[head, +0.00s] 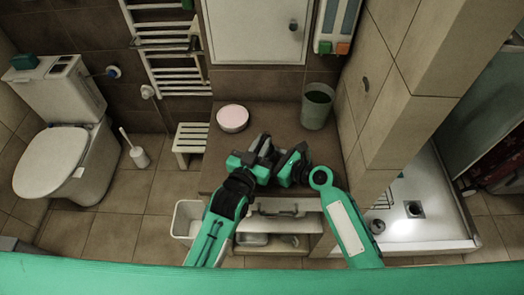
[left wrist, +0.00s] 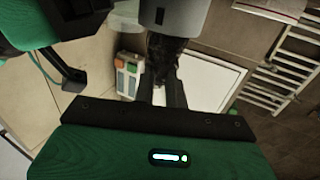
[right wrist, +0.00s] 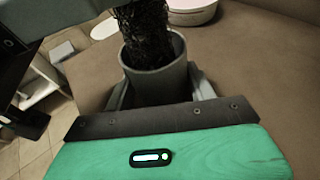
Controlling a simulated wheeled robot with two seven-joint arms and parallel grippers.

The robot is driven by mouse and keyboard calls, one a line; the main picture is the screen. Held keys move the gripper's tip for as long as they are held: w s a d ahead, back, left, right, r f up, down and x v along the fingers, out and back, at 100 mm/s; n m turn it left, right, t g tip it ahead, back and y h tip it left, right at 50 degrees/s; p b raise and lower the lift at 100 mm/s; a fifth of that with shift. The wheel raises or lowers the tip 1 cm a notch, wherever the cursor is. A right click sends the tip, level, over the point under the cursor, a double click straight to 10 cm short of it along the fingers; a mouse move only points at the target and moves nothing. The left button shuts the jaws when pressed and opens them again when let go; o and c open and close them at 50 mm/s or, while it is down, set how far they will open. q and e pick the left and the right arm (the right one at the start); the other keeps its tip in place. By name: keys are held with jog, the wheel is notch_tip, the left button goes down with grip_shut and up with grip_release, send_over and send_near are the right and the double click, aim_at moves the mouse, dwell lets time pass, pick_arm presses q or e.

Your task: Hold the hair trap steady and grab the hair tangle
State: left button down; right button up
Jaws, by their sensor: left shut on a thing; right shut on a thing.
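The hair trap (right wrist: 153,82) is a grey open cylinder, tilted between the fingers of my right gripper (right wrist: 160,92), which is shut on it. The hair tangle (right wrist: 147,35) is a dark, matted strand sticking out of the trap's open end. In the left wrist view the tangle (left wrist: 168,55) runs from the grey trap (left wrist: 175,16) to the fingers of my left gripper (left wrist: 163,88), which is shut on it. In the head view both grippers meet over the brown counter, left gripper (head: 264,162) beside right gripper (head: 290,167). There the trap and tangle are hard to make out.
A pink-topped round dish (head: 233,118) and a dark green cup (head: 317,105) stand at the back of the counter (head: 268,113). A tiled wall (head: 375,105) closes the right side. A white bin (head: 187,218) stands at the lower left.

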jog(key=o, duration=0.8)
pick_arm(q)
notch_tip(320, 180, up, 6)
jog(key=shift+f, duration=0.1)
pick_arm(e)
jog(key=shift+o, duration=0.2)
